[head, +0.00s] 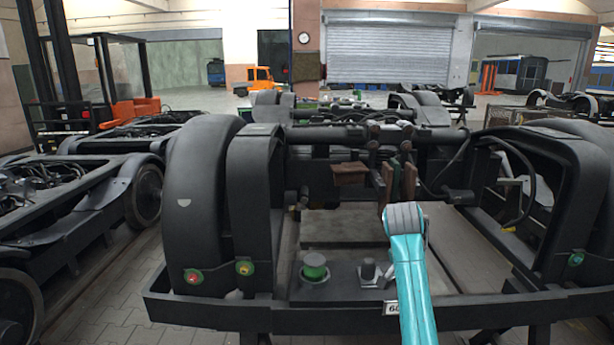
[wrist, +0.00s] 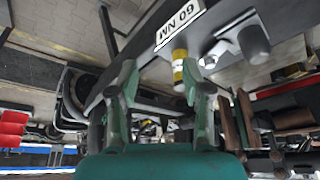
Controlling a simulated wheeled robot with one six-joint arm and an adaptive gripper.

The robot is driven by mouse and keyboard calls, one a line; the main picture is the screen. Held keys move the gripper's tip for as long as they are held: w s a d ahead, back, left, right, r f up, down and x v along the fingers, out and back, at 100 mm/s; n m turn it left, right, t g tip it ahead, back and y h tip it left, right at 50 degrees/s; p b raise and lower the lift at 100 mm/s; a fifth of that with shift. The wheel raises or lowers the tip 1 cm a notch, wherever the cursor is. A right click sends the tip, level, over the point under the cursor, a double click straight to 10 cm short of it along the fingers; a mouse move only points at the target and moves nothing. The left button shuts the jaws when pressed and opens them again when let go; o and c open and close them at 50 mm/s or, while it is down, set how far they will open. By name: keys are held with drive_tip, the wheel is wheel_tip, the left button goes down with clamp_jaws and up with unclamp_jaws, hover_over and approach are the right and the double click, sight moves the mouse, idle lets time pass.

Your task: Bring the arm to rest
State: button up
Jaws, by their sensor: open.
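My gripper (wrist: 160,80) shows in the wrist view with its two green fingers apart and nothing held between them. A yellow and pale cylindrical piece (wrist: 180,67) is close to the right fingertip; I cannot tell whether they touch. My teal arm reaches up from the bottom of the head view in front of the bogie (head: 205,185). My gripper does not show in the head view.
A label reading 60 NM (wrist: 180,20) is on the bogie's beam, beside a grey knob (wrist: 253,43). A green cap (head: 314,266) and a grey bolt (head: 368,271) stand on the bogie's plate. Another bogie (head: 60,200) is at left. Paved floor (head: 120,320) is clear nearby.

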drive_tip(key=s+a+f+n+t, duration=0.15)
drive_tip(key=s+f, duration=0.35)
drive_tip(key=f, duration=0.7)
drive_tip(key=s+f+n+t, duration=0.15)
drive_tip(key=s+f, duration=0.25)
drive_tip(key=f, duration=0.7)
drive_tip(key=s+a+f+n+t+y, duration=0.1)
drive_tip(key=s+f+n, duration=0.1)
drive_tip(key=s+f, duration=0.45)
drive_tip(key=s+a+f+n+t+y, duration=0.1)
drive_tip(key=s+a+f+t, duration=0.15)
drive_tip(key=s, duration=0.75)
drive_tip(key=s+a+r+n+t+y, duration=0.1)
drive_tip(key=s+r, duration=0.1)
drive_tip(key=s, duration=0.9)
drive_tip(key=s+a+r+n+t, duration=0.1)
drive_tip(key=s+r, duration=0.1)
drive_tip(key=s, duration=0.9)
drive_tip(key=s+r+n+t, duration=0.1)
drive_tip(key=s+r+t, duration=0.2)
drive_tip(key=s+r, duration=1.1)
drive_tip(key=shift+a+r+n, duration=0.3)
drive_tip(key=shift+a+r, duration=0.05)
drive_tip(key=shift+r, duration=0.5)
